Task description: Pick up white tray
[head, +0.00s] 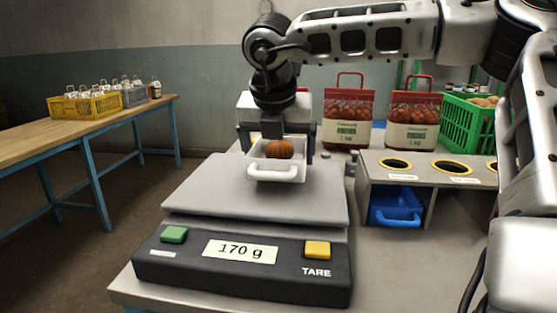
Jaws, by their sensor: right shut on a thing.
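The white tray (263,171) is a small open tray with a front handle, at the back of the grey scale plate (215,191). A brown-orange round item (279,149) sits in it. My right gripper (277,148) points down over the tray and is shut on it, with a finger at each side. I cannot tell whether the tray touches the plate. The scale display (240,251) reads 170 g. My left gripper is not in view.
Two red-topped sacks (347,118) stand behind, to the right. A green crate (467,121) and a grey stand with round holes (425,172) are at right, with a blue tray (395,207) inside. A wooden table (80,127) with crates of bottles stands at left.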

